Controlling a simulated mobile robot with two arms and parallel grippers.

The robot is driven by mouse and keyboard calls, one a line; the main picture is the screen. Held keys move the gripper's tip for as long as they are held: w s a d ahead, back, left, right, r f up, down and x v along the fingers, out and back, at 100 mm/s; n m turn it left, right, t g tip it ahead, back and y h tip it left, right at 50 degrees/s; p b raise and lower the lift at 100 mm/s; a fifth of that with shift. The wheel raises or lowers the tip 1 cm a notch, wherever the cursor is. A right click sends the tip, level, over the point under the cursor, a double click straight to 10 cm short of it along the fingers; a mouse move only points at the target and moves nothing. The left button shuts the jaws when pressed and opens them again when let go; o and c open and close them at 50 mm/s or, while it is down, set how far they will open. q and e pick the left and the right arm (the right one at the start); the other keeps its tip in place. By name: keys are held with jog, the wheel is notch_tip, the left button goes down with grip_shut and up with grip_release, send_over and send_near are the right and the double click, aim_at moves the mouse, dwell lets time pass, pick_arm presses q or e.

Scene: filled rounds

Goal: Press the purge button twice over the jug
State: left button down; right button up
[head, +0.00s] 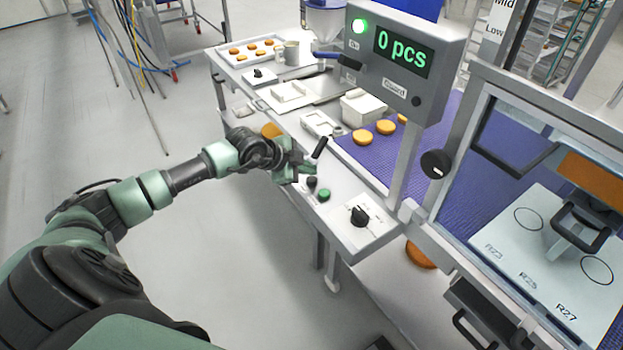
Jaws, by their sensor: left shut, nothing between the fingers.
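My left gripper (309,165) is shut and empty, just above the front control panel. Below its fingers are a black button (312,182) and a green button (324,195). No readable label shows which button is the purge button. A grey metal jug (291,54) stands on the far end of the bench, beside a tray, well away from my gripper. Nothing shows inside the jug. My right gripper is not in view.
A display box (405,55) reads "0 pcs", with a lit green lamp. A black knob (360,215) sits right of the buttons. Round orange-brown pieces (362,137) lie on the purple belt (375,168). A clear-doored cabinet stands right; the floor at left is open.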

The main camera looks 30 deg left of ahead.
aim_at(308, 181)
pick_arm(q)
jog(key=shift+f, duration=0.15)
dwell(0.5)
jog(key=shift+f, duration=0.3)
jog(key=shift+f+b, duration=0.35)
jog(key=shift+f, duration=0.25)
dwell(0.7)
dwell(0.3)
jog(key=shift+r+p, duration=1)
jog(key=shift+p, duration=0.05)
notch_tip(308, 181, up, 5)
jog(key=p, duration=0.5)
jog(key=shift+r, duration=0.1)
